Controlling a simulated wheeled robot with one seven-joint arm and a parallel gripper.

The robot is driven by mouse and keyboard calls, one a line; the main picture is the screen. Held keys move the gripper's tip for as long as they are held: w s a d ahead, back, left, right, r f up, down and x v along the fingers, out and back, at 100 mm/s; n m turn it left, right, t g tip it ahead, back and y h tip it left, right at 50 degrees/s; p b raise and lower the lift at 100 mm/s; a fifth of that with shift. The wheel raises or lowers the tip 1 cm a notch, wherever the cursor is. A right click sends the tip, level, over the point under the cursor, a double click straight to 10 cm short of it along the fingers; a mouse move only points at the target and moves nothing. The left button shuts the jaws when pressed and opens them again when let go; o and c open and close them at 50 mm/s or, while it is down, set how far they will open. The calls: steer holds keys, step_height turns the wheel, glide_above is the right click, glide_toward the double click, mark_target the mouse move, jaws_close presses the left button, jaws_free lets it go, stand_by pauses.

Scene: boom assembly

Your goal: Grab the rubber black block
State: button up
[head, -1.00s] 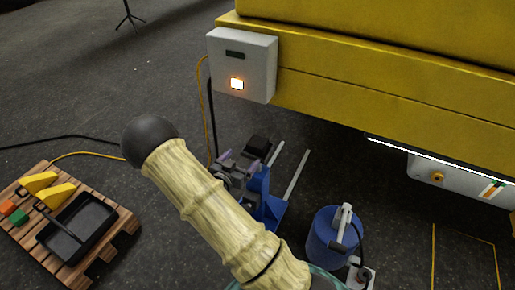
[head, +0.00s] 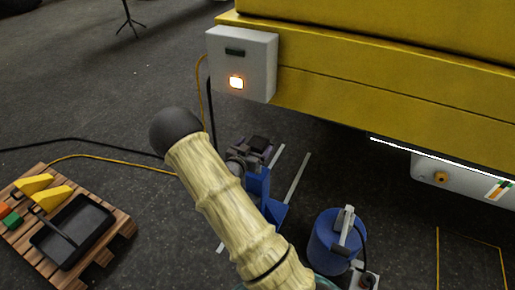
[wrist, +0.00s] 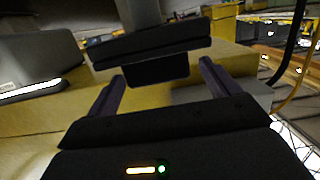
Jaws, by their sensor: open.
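The rubber black block (head: 259,142) sits on top of a blue stand (head: 257,185) in the head view. In the wrist view the block (wrist: 152,45) shows as a wide dark slab with a narrower lower part. My gripper (wrist: 161,72) is open, with two purple fingers pointing at the block. The fingertips lie to either side of the narrower part, with gaps visible; I cannot tell how deep they reach. In the head view my pale-sleeved arm hides the fingers and part of the stand.
A large yellow structure (head: 370,90) overhangs behind the stand, with a white switch box (head: 243,65) on its corner. A blue canister (head: 325,243) stands to the right. A wooden pallet (head: 120,238) with a black tray (head: 72,233) lies at left. Cables cross the floor.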

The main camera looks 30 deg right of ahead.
mark_target(258, 141)
steer(key=shift+b+x, duration=0.35)
steer(key=shift+x, duration=1.2)
steer(key=shift+s, duration=0.1)
steer(key=c, duration=1.2)
step_height(258, 141, up, 10)
steer(key=p, duration=0.4)
